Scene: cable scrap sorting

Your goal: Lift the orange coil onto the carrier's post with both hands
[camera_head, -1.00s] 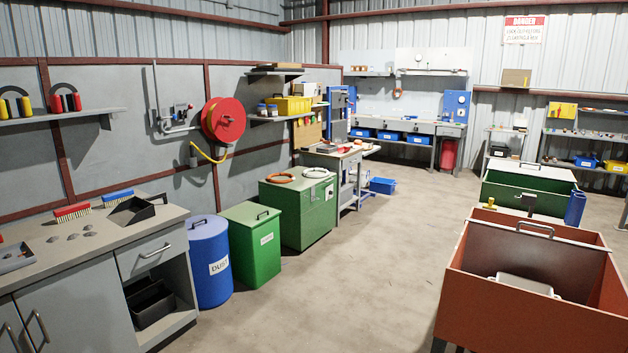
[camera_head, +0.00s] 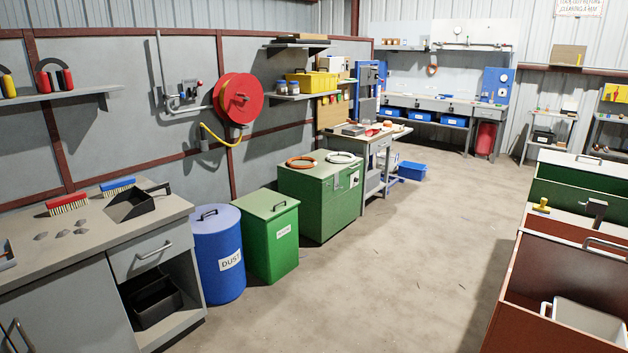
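An orange coil (camera_head: 301,162) lies flat on top of a green cabinet (camera_head: 327,208) near the middle of the picture. A white coil (camera_head: 341,157) lies beside it to the right. I cannot make out a carrier with a post for certain. Neither of my grippers is in view, and nothing is seen touching the orange coil.
A blue dust drum (camera_head: 217,265) and a green bin (camera_head: 270,245) stand left of the cabinet. A grey counter (camera_head: 85,245) is at the near left. Red-brown bins (camera_head: 528,275) and a green bin (camera_head: 575,190) line the right. The concrete floor (camera_head: 400,265) between is largely open.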

